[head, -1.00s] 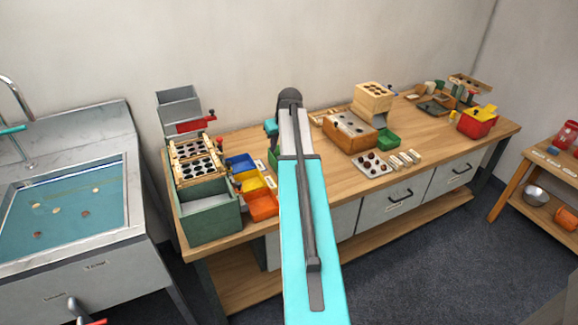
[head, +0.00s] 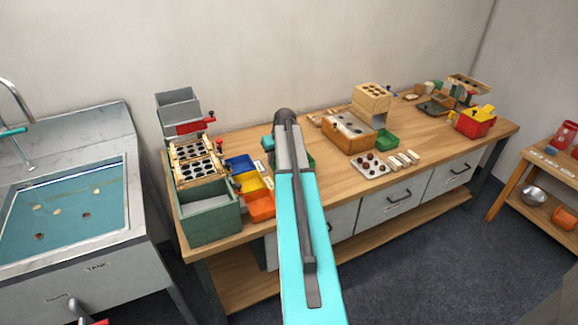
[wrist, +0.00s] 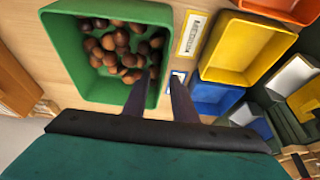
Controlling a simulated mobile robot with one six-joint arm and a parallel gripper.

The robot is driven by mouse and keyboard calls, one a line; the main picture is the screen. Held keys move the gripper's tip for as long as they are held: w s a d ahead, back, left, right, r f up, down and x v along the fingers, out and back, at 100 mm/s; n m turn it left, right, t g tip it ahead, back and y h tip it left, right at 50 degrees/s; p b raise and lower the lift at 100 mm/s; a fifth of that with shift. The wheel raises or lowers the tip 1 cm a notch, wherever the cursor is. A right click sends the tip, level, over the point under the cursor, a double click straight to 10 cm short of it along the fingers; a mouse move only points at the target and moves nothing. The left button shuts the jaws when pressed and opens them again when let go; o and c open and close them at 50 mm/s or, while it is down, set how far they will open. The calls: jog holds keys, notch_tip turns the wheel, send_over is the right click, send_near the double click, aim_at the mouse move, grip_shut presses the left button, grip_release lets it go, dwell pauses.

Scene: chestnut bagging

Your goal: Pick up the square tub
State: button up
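A green square-cornered tub (wrist: 74,50) holding several brown chestnuts (wrist: 125,48) is close below my gripper in the wrist view. In the head view only a bit of this green tub (head: 310,161) shows beside my arm, which hides the rest. My gripper (wrist: 158,80) is open and empty. Its fingers are apart, one over the tub's inside and the other outside its right wall in the wrist view. I cannot tell how far down they reach. Another small green tub (head: 387,139) sits under the wooden dispenser.
Yellow (wrist: 240,50) and blue (wrist: 213,98) bins stand right of the tub, with an orange bin (head: 261,206) nearby. A label card (wrist: 192,34) lies between. A wooden box (head: 349,133) and a tray of chestnuts (head: 370,167) stand farther right on the bench.

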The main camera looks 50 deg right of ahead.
aim_at(272, 169)
jog(key=shift+w+f, duration=0.1)
jog(key=shift+f, duration=0.15)
jog(key=shift+p+x, duration=0.85)
jog(key=shift+x, duration=1.65)
jog(key=shift+w+a, duration=0.15)
grip_shut()
jog(key=shift+r, duration=0.1)
